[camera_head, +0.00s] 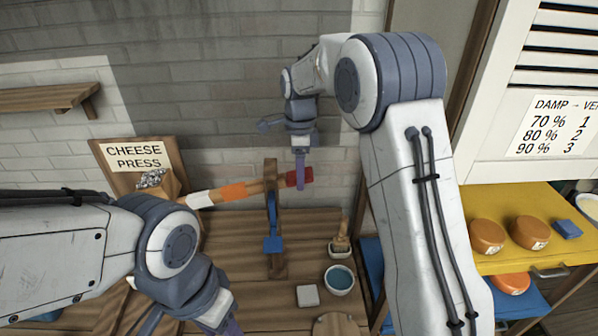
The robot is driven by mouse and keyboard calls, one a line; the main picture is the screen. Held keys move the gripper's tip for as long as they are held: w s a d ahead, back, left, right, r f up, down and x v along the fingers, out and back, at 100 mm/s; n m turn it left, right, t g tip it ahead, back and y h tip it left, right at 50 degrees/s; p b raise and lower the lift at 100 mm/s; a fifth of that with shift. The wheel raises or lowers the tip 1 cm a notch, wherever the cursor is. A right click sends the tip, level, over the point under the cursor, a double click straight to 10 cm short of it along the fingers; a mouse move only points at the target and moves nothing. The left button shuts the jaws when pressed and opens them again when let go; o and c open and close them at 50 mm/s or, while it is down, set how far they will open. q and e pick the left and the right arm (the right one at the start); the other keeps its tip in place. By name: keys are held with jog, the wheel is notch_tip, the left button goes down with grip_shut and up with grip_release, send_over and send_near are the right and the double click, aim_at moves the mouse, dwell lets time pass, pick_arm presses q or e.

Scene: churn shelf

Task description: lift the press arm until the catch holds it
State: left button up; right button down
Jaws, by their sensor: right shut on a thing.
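The press arm (232,193) is a wooden bar with a white band, an orange band and a red end (306,176). It slopes slightly up to the right and passes an upright wooden post (271,183). A blue part (273,243) sits on the post below the bar; I cannot tell whether it is the catch. My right gripper (300,180) comes down from above and is shut on the red end of the press arm. My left gripper (228,331) is at the bottom edge, away from the press arm, with its fingertips partly cut off.
A "CHEESE PRESS" sign (134,156) stands at the left. A bowl of blue liquid (340,279), a pot with a brush (341,241) and a pale block (307,296) are right of the post. A yellow shelf (510,258) with orange cheeses (487,237) is at the right.

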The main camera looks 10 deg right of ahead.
jog(key=shift+w+a+r+h+p, duration=0.15)
jog(key=shift+a+r+p, duration=0.1)
jog(key=shift+r+p, duration=0.5)
jog(key=shift+s+a+r+h+p, duration=0.1)
jog(key=shift+a+r+h+p, duration=0.1)
jog(key=shift+r+p, duration=0.5)
jog(key=shift+c, duration=0.2)
grip_release()
jog(key=shift+f, duration=0.1)
notch_tip(320, 180, up, 10)
jog(key=b, duration=0.2)
jog(key=shift+a+r, duration=0.25)
jog(key=shift+w, duration=0.1)
